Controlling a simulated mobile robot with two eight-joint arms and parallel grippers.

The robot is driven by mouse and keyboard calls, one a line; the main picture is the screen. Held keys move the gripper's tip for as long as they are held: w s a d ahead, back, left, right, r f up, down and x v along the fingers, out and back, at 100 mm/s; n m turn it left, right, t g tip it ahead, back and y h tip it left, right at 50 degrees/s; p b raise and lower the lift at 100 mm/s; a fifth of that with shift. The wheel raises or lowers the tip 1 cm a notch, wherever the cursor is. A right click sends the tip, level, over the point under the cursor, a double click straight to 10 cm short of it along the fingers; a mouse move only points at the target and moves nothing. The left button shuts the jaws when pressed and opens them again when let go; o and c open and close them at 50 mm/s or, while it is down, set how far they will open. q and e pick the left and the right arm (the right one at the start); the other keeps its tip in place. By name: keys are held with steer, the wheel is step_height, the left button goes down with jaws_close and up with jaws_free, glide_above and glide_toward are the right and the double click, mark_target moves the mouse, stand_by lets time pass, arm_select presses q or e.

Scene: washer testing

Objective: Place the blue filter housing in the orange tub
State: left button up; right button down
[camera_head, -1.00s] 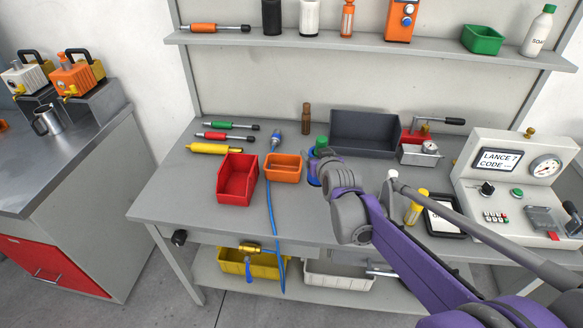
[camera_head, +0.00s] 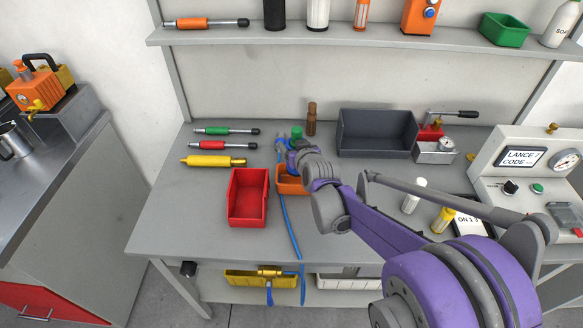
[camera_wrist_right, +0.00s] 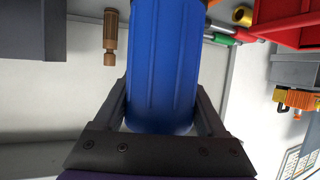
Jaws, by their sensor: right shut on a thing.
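The blue filter housing (camera_wrist_right: 163,60) fills the upper middle of the right wrist view, between both fingers. My right gripper (camera_wrist_right: 162,108) is shut on it. In the head view my right gripper (camera_head: 297,152) is at the orange tub's back right, seen from behind the wrist. A green part (camera_head: 296,132) shows above the gripper, with a little blue below it. The orange tub (camera_head: 287,186) stands on the bench beside the red bin, partly hidden by my right wrist. I cannot tell the housing's height over the tub. My left gripper is out of view.
The red bin (camera_head: 248,198) stands left of the tub. A blue hose (camera_head: 289,228) runs down over the bench's front edge. A dark grey bin (camera_head: 377,134) and a brown bottle-like object (camera_head: 311,119) are behind.

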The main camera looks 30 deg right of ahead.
step_height(320, 180, down, 3)
steer(key=shift+r, duration=0.2)
steer(key=shift+f+b, duration=0.45)
steer(key=shift+f, duration=1.65)
jaws_free()
steer(key=shift+f, duration=0.15)
steer(key=shift+s+r, duration=0.25)
steer(key=shift+r, duration=0.05)
steer(key=p+v, duration=0.1)
steer(key=v, duration=1)
steer(key=s+a+f+g+y, duration=0.1)
steer(key=s+a, duration=0.2)
steer(key=s+a+f+n+g+y, duration=0.1)
steer(key=s+a, duration=0.2)
steer(key=s+a+f+n+g, duration=0.1)
steer(key=s+a, duration=0.2)
steer(key=a, duration=0.1)
steer(key=shift+s+f+g+y, duration=0.15)
steer(key=shift+s+g+y, duration=0.05)
steer(key=shift+g+y, duration=0.2)
steer(key=s+a+f+g, duration=0.1)
steer(key=s+g, duration=0.1)
steer(key=s, duration=0.3)
steer(key=s+a+f+g, duration=0.2)
steer(key=s, duration=0.4)
steer(key=shift+a+n, duration=0.3)
steer(key=shift+n, duration=0.1)
